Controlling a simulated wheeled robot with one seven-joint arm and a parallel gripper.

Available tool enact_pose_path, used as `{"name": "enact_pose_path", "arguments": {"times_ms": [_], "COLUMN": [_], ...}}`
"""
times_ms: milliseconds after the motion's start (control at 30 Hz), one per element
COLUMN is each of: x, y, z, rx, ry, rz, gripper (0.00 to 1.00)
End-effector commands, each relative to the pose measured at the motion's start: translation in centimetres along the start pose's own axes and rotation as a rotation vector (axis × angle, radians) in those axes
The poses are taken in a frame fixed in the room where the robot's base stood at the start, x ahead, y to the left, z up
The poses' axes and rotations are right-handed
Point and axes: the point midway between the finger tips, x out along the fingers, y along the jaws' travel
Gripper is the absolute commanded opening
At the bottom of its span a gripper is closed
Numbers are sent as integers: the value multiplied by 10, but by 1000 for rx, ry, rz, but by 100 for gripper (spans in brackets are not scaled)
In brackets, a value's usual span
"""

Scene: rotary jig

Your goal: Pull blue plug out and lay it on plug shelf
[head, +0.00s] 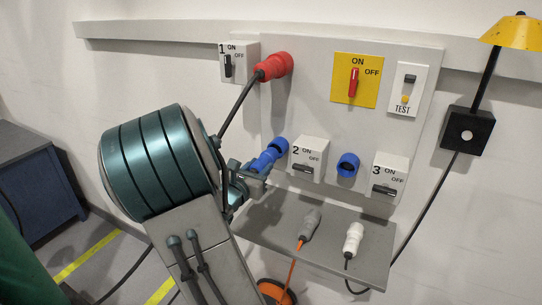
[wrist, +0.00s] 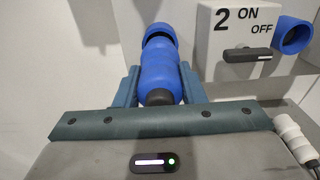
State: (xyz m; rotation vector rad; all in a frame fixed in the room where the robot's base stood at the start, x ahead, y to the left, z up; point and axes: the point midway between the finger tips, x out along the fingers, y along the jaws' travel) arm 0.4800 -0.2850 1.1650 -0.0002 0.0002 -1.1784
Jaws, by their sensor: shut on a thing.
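The blue plug (wrist: 160,70) points up at the blue socket (wrist: 162,30) left of switch box 2. The plug's tip is at the socket mouth, with a dark gap around it; I cannot tell how deep it sits. My gripper (head: 251,178) is shut on the plug's body, one finger on each side, as the wrist view shows. In the head view the plug (head: 264,161) and socket (head: 279,146) are in line. The grey plug shelf (head: 268,221) is below, with a grey plug (head: 310,224) and a white plug (head: 353,238) on it.
Switch box 2 (head: 308,156) is close right of the plug, its lever horizontal. An empty-looking blue socket (head: 347,165) and switch box 3 (head: 390,178) are further right. A red plug (head: 272,67) with a dark cable is above. The shelf's left part is clear.

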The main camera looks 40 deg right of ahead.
Motion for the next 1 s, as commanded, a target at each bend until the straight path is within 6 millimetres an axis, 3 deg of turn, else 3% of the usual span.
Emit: {"name": "enact_pose_path", "arguments": {"times_ms": [600,1000], "x": [-25,-28], "y": [0,0], "z": [1,1], "rx": [0,1], "ry": [0,-2], "rz": [0,0], "gripper": [4,4]}}
